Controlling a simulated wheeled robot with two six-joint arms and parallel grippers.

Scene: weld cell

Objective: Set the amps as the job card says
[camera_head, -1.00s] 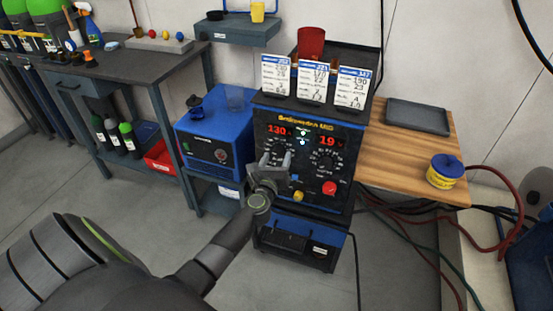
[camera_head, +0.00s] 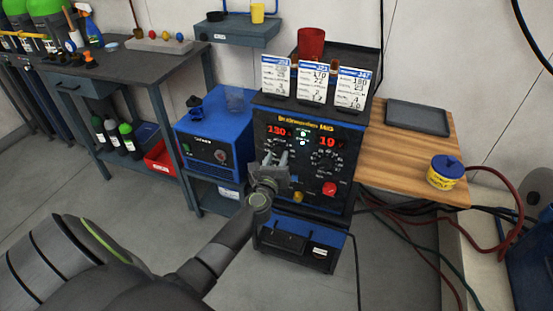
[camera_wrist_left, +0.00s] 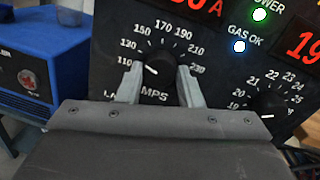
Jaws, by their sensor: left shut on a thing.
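The black and blue welder (camera_head: 305,120) stands at the centre in the head view, with red displays reading 130 at left (camera_head: 278,131) and 19 at right (camera_head: 327,142). Three white job cards (camera_head: 275,75) (camera_head: 312,82) (camera_head: 352,88) stand on its top; their small figures are blurred. My left gripper (camera_head: 275,157) is at the left dial. In the left wrist view its fingers (camera_wrist_left: 160,70) are shut on the black amps knob (camera_wrist_left: 155,87), one on each side. The knob's white mark points up-left, near 110 to 130. My right gripper is not in view.
The volts dial (camera_head: 324,163), a red button (camera_head: 329,188) and a yellow knob (camera_head: 299,197) are close to my left gripper. A blue machine (camera_head: 215,145) stands left of the welder. A wooden table (camera_head: 400,150) with a tray and yellow tub is at right.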

